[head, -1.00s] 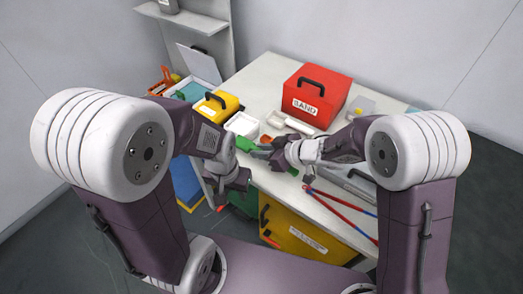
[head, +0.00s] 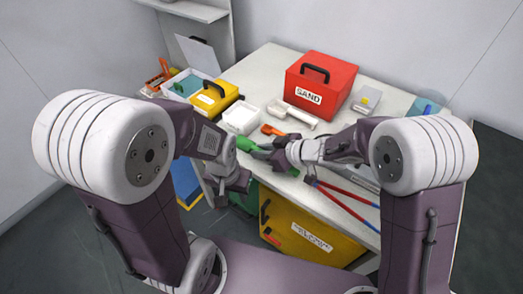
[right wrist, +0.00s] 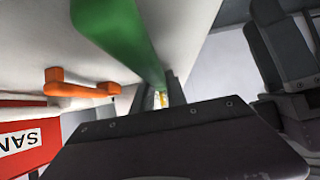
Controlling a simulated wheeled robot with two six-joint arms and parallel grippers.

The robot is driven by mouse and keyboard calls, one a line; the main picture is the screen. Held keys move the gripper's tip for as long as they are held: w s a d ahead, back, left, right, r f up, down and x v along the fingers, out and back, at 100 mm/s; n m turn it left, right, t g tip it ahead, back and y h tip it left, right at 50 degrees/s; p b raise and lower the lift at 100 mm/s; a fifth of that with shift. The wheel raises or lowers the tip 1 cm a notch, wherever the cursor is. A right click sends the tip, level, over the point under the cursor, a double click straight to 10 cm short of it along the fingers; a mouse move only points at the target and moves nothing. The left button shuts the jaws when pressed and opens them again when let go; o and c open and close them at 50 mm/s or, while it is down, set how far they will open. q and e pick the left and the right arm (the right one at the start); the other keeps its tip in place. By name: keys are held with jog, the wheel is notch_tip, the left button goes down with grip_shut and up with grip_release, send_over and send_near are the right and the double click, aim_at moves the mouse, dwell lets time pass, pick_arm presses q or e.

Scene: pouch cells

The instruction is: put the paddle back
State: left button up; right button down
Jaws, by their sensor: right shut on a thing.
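A long green thing, which I take to be the paddle (head: 246,144), is in my right gripper (head: 272,155) above the front edge of the bench. In the right wrist view the green paddle (right wrist: 118,38) runs between my fingers, its wide rounded end toward the upper left. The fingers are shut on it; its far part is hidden. My left gripper (head: 240,183) is empty, low in front of the bench edge, to the left of the right gripper. Its fingers are too small and dark to tell their opening.
The bench (head: 262,62) holds a red SAND box (head: 322,82), a white open tray (head: 241,118), a yellow case (head: 214,97), an orange tool (head: 272,130), a white tool (head: 292,112) and red-blue long handles (head: 345,205). A yellow cabinet (head: 305,235) stands below the bench front.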

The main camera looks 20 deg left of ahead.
jog(key=shift+f, duration=0.35)
jog(key=shift+s+f+b, duration=0.1)
jog(key=shift+f+b, duration=0.05)
jog(key=shift+b, duration=0.15)
